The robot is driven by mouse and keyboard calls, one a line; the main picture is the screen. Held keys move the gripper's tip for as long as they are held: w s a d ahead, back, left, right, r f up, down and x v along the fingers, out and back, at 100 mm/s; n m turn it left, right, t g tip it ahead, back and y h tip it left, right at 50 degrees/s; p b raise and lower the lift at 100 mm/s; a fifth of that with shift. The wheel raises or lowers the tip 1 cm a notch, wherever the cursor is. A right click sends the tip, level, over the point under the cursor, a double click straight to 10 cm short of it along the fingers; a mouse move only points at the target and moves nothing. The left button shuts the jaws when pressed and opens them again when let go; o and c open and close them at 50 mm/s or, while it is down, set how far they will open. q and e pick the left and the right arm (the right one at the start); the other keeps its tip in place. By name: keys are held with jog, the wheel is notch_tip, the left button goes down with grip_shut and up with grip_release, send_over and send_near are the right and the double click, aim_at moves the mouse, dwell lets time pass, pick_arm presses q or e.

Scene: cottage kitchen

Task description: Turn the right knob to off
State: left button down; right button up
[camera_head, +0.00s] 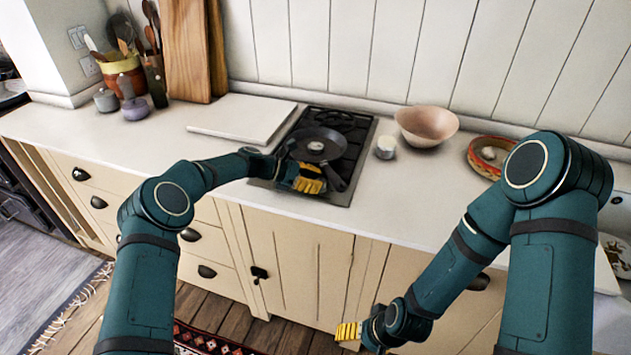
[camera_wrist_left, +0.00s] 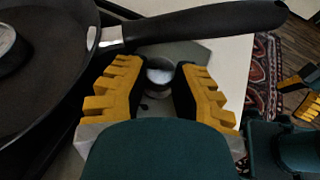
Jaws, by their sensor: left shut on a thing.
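The black stove (camera_head: 345,190) is set into the counter, with a lidded black pan (camera_head: 316,146) on it. My left gripper (camera_head: 312,178) is at the stove's front edge, close to the pan handle (camera_head: 337,178). In the left wrist view, its yellow fingers are shut around a round knob (camera_wrist_left: 160,73) with a pale top, just beside the pan handle. The fingers hide the knob's sides, and I cannot read its setting. In the head view the knobs are hidden behind the gripper. My right gripper (camera_head: 348,331) hangs low before the cabinets, empty, its fingers apart in the wrist view (camera_wrist_left: 299,92).
A white board (camera_head: 241,117) lies left of the stove. A small pale cup (camera_head: 386,147), a pinkish bowl (camera_head: 427,125) and a patterned dish (camera_head: 484,160) stand to its right. The pan handle juts over the stove's front, close to my left fingers.

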pick_arm(q)
jog(key=shift+s+d+f, duration=0.1)
jog(key=shift+d, duration=0.05)
jog(key=c, duration=0.6)
grip_release()
jog(key=shift+d, duration=0.1)
jog(key=shift+r, duration=0.2)
